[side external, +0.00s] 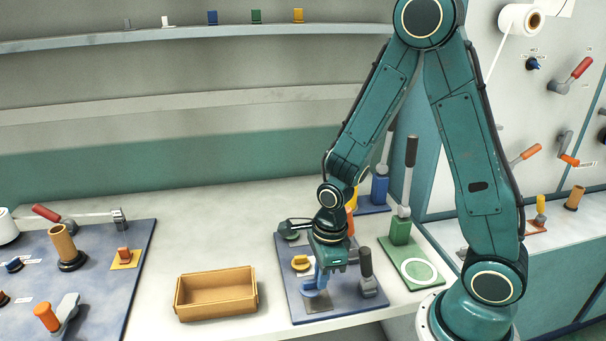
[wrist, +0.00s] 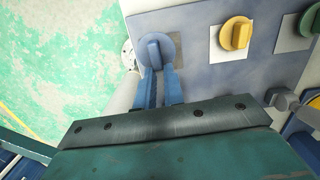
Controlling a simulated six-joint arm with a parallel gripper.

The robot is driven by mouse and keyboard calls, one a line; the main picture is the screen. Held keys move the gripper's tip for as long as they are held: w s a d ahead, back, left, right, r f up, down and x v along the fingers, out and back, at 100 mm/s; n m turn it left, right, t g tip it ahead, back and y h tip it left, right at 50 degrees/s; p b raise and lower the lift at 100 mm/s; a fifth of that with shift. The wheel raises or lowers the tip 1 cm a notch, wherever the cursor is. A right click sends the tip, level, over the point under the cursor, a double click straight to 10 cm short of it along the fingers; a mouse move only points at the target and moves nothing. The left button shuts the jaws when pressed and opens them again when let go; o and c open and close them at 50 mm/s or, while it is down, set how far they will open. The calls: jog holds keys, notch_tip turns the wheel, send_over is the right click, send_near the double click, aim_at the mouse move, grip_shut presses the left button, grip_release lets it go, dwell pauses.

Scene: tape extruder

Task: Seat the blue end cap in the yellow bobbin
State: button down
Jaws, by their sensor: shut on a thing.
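The blue end cap (wrist: 154,48) is a round disc with an upright tab. My gripper (wrist: 158,72) has its two blue fingers closed on that tab in the wrist view. In the side external view my gripper (side external: 320,283) points down at the front of the blue-grey board, over a grey square. The cap is low at the board there; I cannot tell whether it touches. A yellow upright piece (side external: 351,222), possibly the yellow bobbin, shows behind my wrist, mostly hidden. A yellow cap (side external: 300,263) lies on the board; it also shows in the wrist view (wrist: 236,34).
A green cap (wrist: 310,20) sits on the board beyond the yellow one. A dark-handled lever (side external: 366,272) stands just right of my gripper. An open tan box (side external: 217,293) is to the left. A green press with a tall handle (side external: 402,222) stands to the right.

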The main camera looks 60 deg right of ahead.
jog(key=shift+r, duration=1.65)
jog(key=shift+r, duration=0.1)
notch_tip(320, 180, up, 14)
jog(key=w+d+m, duration=0.2)
jog(key=w+d, duration=0.4)
jog(key=d, duration=0.1)
jog(key=w+d+m, duration=0.2)
jog(key=w+d, duration=0.1)
jog(key=d, duration=0.8)
jog(key=w+d+m, duration=0.1)
jog(key=w+d, duration=0.2)
jog(key=d, duration=0.7)
jog(key=s+d+f+m, duration=0.1)
jog(key=d+f, duration=0.4)
jog(key=d, duration=0.4)
jog(key=shift+s+d+f, duration=0.2)
jog(key=shift+s+d, duration=0.15)
jog(key=shift+d, duration=0.05)
jog(key=shift+f, duration=0.1)
